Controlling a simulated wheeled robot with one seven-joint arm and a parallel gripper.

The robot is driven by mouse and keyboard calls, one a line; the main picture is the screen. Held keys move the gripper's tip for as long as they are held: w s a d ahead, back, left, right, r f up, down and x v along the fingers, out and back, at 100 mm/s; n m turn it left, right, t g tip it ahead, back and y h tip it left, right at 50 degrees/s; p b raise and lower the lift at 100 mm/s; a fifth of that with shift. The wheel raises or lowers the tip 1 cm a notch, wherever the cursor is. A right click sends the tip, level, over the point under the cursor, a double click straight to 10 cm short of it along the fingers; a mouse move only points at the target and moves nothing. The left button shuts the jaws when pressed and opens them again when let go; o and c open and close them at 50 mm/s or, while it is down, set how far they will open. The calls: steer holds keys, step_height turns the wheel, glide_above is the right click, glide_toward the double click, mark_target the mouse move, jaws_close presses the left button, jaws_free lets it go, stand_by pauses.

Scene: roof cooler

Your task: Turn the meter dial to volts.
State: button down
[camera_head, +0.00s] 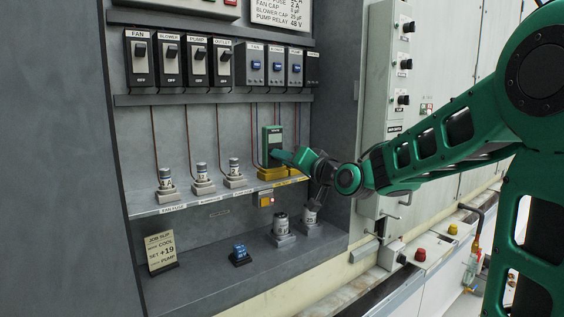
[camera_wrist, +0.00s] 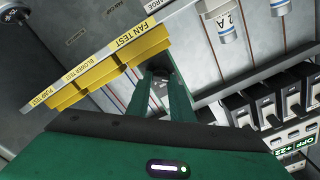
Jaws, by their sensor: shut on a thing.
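The green meter (camera_head: 272,137) stands upright on a yellow block at the right of the grey shelf, in front of the back wall. My gripper (camera_head: 283,156) reaches in from the right and is at the meter's lower front, shut on its dial. The dial itself is hidden by the fingers, so its pointer and setting cannot be read. The meter's screen is too small to read.
A row of black switches (camera_head: 170,60) and blue-marked breakers (camera_head: 275,65) hangs above the meter. Several fuses (camera_head: 202,180) stand on the shelf to its left.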

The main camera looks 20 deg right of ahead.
steer(key=m, duration=0.5)
steer(key=shift+d+f, duration=0.15)
steer(key=shift+f, duration=0.05)
steer(key=shift+m, duration=0.4)
steer(key=c, duration=1.6)
jaws_free()
steer(key=shift+o, duration=0.2)
steer(key=v, duration=1)
steer(key=shift+s, duration=0.3)
